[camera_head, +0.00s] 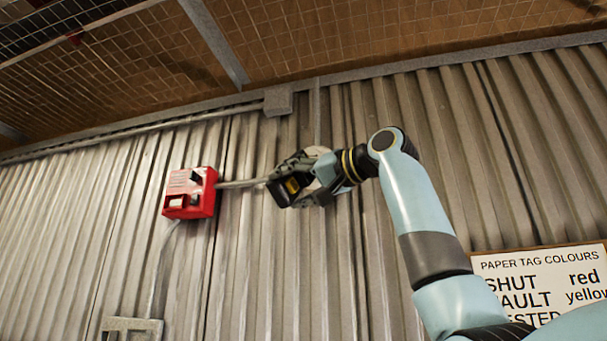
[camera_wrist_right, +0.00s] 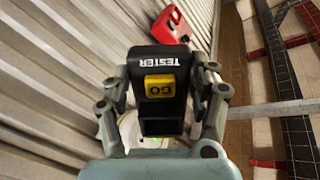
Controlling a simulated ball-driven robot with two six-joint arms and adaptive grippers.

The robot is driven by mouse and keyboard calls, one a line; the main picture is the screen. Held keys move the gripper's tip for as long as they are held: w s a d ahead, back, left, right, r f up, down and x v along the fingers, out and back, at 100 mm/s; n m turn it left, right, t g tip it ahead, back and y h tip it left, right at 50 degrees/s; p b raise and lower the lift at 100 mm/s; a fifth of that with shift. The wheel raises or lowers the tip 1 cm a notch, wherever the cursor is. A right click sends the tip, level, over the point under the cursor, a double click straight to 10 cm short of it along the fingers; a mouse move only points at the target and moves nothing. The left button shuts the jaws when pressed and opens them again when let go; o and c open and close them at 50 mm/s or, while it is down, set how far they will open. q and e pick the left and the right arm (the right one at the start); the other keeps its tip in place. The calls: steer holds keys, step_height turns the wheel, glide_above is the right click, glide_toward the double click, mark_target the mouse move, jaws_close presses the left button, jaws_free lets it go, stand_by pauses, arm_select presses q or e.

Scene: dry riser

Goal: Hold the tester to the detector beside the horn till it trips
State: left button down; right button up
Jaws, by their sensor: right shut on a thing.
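My right gripper (camera_head: 284,190) is shut on the tester (camera_head: 293,186), a black block with a yellow button. In the right wrist view the tester (camera_wrist_right: 160,62) shows its name and "GO" on the button (camera_wrist_right: 160,85), between the two fingers. A pale round thing on the wall, which looks like the detector (camera_head: 322,165), is mostly hidden behind my right gripper. Its pale rim (camera_wrist_right: 112,128) shows below the tester in the wrist view. I cannot tell whether the tester touches it. The red box (camera_head: 190,193), seemingly the horn, is on the wall to the left. My left gripper is not in view.
A pipe (camera_head: 240,184) runs along the corrugated wall from the red box toward my right gripper. A junction box (camera_head: 278,101) and a long conduit are above. A paper tag colours sign (camera_head: 540,262) is at the lower right. Mesh and beams are overhead.

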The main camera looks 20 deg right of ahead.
steer(key=shift+w+d, duration=0.1)
steer(key=shift+d, duration=0.05)
steer(key=shift+s+a+f+b, duration=0.2)
steer(key=shift+s+a+b, duration=0.1)
steer(key=shift+s, duration=0.2)
steer(key=s+a+b, duration=0.1)
steer(key=s+a, duration=0.2)
steer(key=s, duration=0.2)
steer(key=shift+s+a+r, duration=0.15)
steer(key=shift+s+a, duration=0.1)
steer(key=shift+a, duration=0.15)
stand_by(0.7)
